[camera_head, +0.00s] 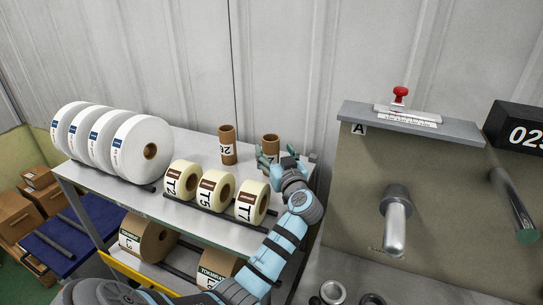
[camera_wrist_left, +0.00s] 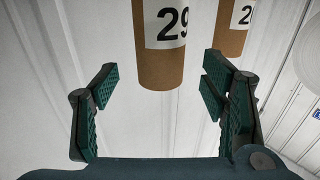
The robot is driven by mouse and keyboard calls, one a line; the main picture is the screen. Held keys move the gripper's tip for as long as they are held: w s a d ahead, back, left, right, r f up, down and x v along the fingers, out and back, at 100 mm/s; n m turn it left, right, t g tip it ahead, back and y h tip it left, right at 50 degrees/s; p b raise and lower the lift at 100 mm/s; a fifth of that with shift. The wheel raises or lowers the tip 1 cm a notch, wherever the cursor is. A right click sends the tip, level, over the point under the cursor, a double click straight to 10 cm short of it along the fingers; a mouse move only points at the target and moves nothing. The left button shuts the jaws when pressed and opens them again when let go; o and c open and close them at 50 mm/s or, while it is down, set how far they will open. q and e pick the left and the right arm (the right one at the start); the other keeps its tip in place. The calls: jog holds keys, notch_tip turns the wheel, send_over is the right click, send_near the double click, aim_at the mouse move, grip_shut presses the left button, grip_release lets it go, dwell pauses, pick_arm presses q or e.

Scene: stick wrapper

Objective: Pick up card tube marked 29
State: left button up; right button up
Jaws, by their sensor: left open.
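The card tube marked 29 (camera_wrist_left: 160,60) is brown with a white label, and lies ahead of my left gripper (camera_wrist_left: 157,95) in the left wrist view, between the lines of the fingers. In the head view this tube (camera_head: 271,140) stands on the top shelf at its right end, its lower part hidden by the gripper. My left gripper (camera_head: 275,160) is open with nothing held. A second card tube (camera_head: 228,138) stands to its left; its label, only partly shown in the wrist view (camera_wrist_left: 235,30), begins with 2. My right gripper is not in view.
Several large white rolls (camera_head: 140,160) and cream rolls marked T (camera_head: 215,188) lie on the shelf rack (camera_head: 185,203). Brown rolls (camera_head: 150,238) lie below. A grey machine (camera_head: 440,170) with spindles stands at right. A corrugated wall (camera_head: 290,60) is behind.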

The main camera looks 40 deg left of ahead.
pick_arm(q)
jog(key=x, duration=0.4)
jog(key=shift+w+a, duration=0.15)
jog(key=shift+a, duration=0.25)
jog(key=shift+c, duration=1.1)
jog(key=shift+d, duration=0.1)
jog(key=c, duration=1)
jog(key=shift+r, duration=0.1)
